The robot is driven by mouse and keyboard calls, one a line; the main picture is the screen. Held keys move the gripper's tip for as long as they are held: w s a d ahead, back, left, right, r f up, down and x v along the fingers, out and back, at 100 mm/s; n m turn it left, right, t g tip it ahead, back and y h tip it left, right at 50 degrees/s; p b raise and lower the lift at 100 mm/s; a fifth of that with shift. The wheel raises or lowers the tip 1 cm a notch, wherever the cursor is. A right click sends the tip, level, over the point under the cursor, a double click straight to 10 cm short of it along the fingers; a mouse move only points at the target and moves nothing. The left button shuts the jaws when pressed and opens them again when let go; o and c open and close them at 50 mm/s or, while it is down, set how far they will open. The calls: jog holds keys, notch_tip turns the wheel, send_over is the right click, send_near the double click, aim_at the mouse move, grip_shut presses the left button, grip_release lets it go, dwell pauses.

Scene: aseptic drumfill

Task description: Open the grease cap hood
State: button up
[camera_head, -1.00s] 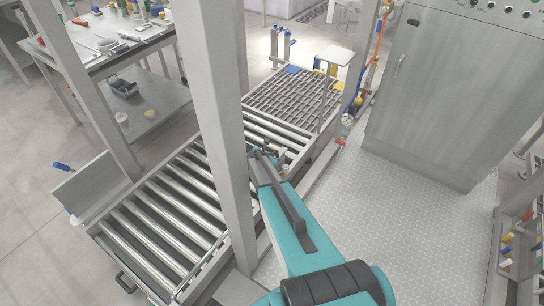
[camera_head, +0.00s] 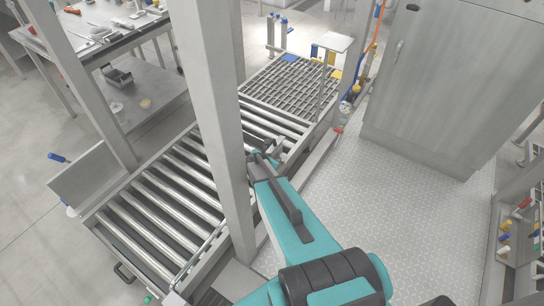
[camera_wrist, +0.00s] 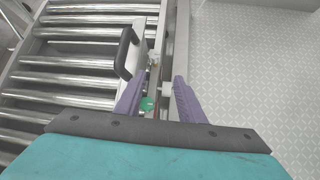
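My gripper shows in the wrist view (camera_wrist: 160,80) with its two purple fingers apart and nothing clearly gripped. In the head view my gripper (camera_head: 264,157) is small, over the right side of the roller conveyor, just past the grey post. In the wrist view a black bar handle (camera_wrist: 125,53) on a light grey plate stands ahead of the left finger. A small green round part (camera_wrist: 147,104) and a white cylindrical part (camera_wrist: 168,90) show between the fingers; contact is unclear. I cannot tell which part is the grease cap hood.
The roller conveyor (camera_head: 165,198) runs left of my arm, with a grey post (camera_head: 214,120) close beside it. A grating section (camera_head: 290,88) lies beyond. A tall steel cabinet (camera_head: 430,85) stands at right. The patterned floor (camera_head: 365,210) between is clear.

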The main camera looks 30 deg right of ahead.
jog(key=shift+s+a+r, duration=0.1)
jog(key=shift+s+a, duration=0.2)
jog(key=shift+s, duration=0.3)
jog(key=shift+s+a, duration=0.3)
jog(key=shift+s, duration=0.3)
jog(key=shift+s, duration=0.15)
